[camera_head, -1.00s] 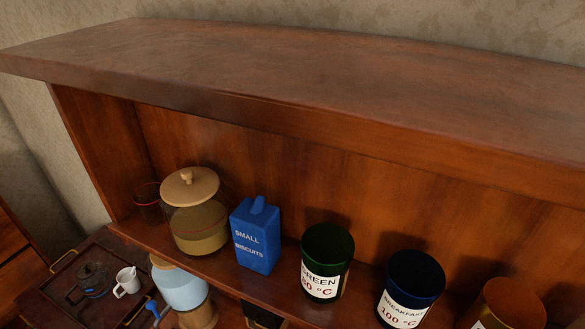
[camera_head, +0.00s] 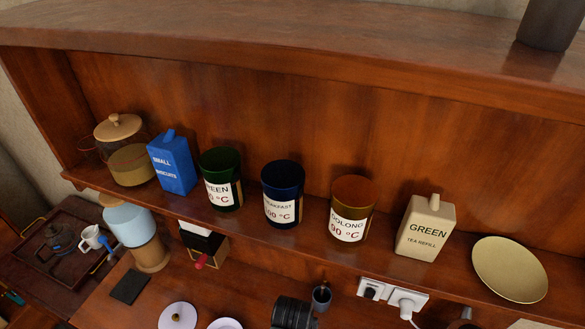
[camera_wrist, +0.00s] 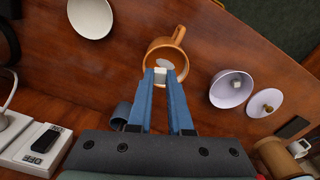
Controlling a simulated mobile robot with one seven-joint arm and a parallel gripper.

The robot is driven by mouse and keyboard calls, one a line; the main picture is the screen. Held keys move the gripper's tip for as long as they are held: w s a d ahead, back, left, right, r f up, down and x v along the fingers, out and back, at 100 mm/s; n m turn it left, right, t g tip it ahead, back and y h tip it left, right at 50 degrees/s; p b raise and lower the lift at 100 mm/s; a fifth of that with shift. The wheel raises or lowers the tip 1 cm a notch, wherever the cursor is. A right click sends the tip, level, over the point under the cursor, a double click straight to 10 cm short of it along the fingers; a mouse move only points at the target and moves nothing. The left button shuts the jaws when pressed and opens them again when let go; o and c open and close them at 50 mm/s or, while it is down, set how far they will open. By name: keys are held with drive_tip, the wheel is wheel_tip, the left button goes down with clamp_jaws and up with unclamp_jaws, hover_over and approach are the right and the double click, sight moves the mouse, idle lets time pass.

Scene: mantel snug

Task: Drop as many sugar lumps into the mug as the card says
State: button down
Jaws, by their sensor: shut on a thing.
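In the wrist view, my gripper (camera_wrist: 161,72) is shut on a white sugar lump (camera_wrist: 160,78). Its fingertips are at the near rim of an orange-brown mug (camera_wrist: 151,50), overlapping it in the picture; I cannot tell the height between them. A pale patch shows inside the mug, but I cannot tell what it is. A pale sugar bowl (camera_wrist: 222,99) stands to the right with one lump (camera_wrist: 236,84) visible inside. Its lid (camera_wrist: 265,111) lies beside it. I cannot make out the card in either view.
The shelf holds a green canister (camera_head: 221,165), a blue canister (camera_head: 283,182), an orange canister (camera_head: 353,193), a green-tea refill tin (camera_head: 428,220) and a brass plate (camera_head: 510,268). A white dish (camera_wrist: 91,18) is beyond. A tray (camera_head: 60,288) carries a white mug (camera_head: 91,237).

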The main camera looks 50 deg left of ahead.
wheel_tip(320, 180, down, 5)
drive_tip(key=b, duration=0.4)
drive_tip(key=shift+f, duration=0.1)
drive_tip(key=c, duration=0.8)
unclamp_jaws()
drive_tip(key=shift+o, duration=0.2)
wheel_tip(320, 180, up, 13)
drive_tip(key=shift+r, duration=0.1)
drive_tip(key=shift+b, duration=0.3)
